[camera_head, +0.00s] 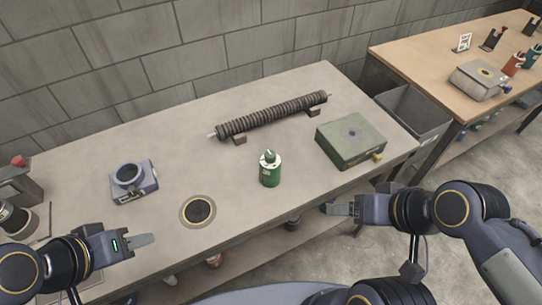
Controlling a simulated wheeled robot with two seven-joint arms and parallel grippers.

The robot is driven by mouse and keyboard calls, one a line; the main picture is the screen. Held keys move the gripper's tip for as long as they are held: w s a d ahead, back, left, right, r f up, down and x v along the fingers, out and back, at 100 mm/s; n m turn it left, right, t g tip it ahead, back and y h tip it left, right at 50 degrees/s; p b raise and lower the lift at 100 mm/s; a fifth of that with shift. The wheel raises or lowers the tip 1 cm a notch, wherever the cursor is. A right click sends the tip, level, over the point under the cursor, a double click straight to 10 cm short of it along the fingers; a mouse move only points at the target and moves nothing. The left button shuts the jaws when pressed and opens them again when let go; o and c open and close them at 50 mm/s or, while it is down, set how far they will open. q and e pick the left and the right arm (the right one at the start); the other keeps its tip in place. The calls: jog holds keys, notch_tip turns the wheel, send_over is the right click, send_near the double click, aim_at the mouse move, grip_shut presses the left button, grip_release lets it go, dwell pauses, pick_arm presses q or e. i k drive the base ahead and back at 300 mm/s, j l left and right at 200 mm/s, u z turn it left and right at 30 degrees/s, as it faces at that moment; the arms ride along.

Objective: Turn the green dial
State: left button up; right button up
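A green cylinder (270,174) with a pale top and a small raised knob stands upright near the middle of the grey table. It is the thing in view most like a green dial. My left gripper (141,241) is at the table's front left, apart from the cylinder and holding nothing visible. My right gripper (340,209) is in front of the table's front edge, right of the cylinder, also apart from it. The gap between the fingers is unclear on both.
A ribbed dark tube (272,115) lies on two small brown blocks behind the cylinder. A dark round port (198,211) and a blue-grey fixture with a ring (133,180) are at the left. A grey bin (413,112) stands between this table and a wooden table (440,58).

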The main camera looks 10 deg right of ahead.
aim_at(270, 156)
jog(key=u, duration=0.75)
jog(key=k+l+u, duration=0.1)
jog(key=l, duration=0.4)
jog(key=k+l+u, duration=0.1)
jog(key=k+l, duration=0.2)
jog(key=l, duration=0.15)
jog(key=k+l+u, duration=0.15)
jog(key=l, duration=0.3)
jog(key=k+l+u, duration=0.1)
jog(key=k+l, duration=0.2)
jog(key=l, duration=0.1)
